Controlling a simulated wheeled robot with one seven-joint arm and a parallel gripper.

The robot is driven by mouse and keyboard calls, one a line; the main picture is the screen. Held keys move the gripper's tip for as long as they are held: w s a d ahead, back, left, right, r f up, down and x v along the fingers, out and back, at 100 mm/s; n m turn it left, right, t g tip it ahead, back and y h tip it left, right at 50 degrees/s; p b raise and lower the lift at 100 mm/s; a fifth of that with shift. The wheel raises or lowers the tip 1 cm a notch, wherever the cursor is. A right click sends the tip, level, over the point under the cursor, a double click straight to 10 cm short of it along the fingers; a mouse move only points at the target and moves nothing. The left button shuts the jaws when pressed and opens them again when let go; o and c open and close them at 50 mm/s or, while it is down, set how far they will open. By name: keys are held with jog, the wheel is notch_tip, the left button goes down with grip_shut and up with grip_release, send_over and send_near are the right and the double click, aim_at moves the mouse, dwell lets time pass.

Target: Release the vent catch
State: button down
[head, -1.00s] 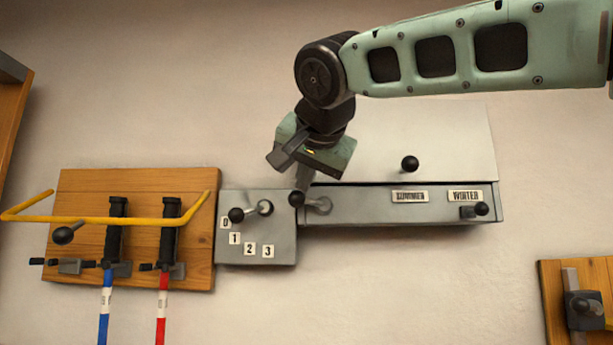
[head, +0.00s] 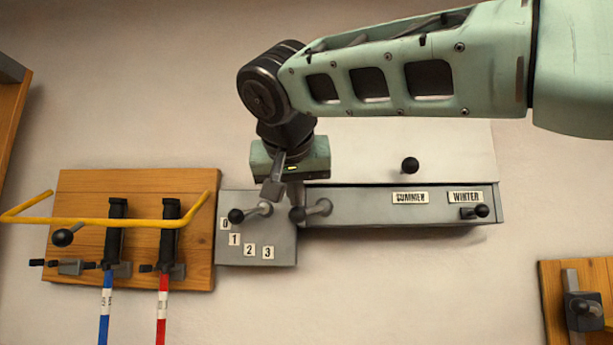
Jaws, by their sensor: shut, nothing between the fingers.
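The vent box is a long grey housing (head: 365,210) with a pale upper panel (head: 450,150) that bears a black knob (head: 410,165). At its left end is a short lever with a black ball (head: 297,215), pointing left and slightly down. At its right end, under the WINTER label (head: 465,197), is another black-knobbed lever (head: 481,210). Which lever is the vent catch is not marked. My gripper (head: 295,196) is shut and empty, pointing down just above the left lever's ball. Whether it touches the ball cannot be told.
A grey plate (head: 282,250) numbered 0 to 3, with its own black-knobbed lever (head: 237,215), adjoins on the left. Further left, a wooden board (head: 190,270) carries blue and red hoses behind a yellow bar (head: 130,221). Another wooden board (head: 553,300) is at lower right.

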aim_at(297, 215)
jog(key=f+n+h, duration=0.2)
jog(key=shift+a+f+n+h, duration=0.2)
jog(key=shift+a+n+h, duration=0.1)
jog(key=shift+n, duration=0.1)
jog(key=shift+d+f+n+t+h+b, duration=0.2)
jog(key=shift+f+n+t+h+b, duration=0.1)
jog(key=shift+f+n+h+b, duration=0.45)
jog(key=shift+d, duration=0.15)
jog(key=shift+b, duration=0.4)
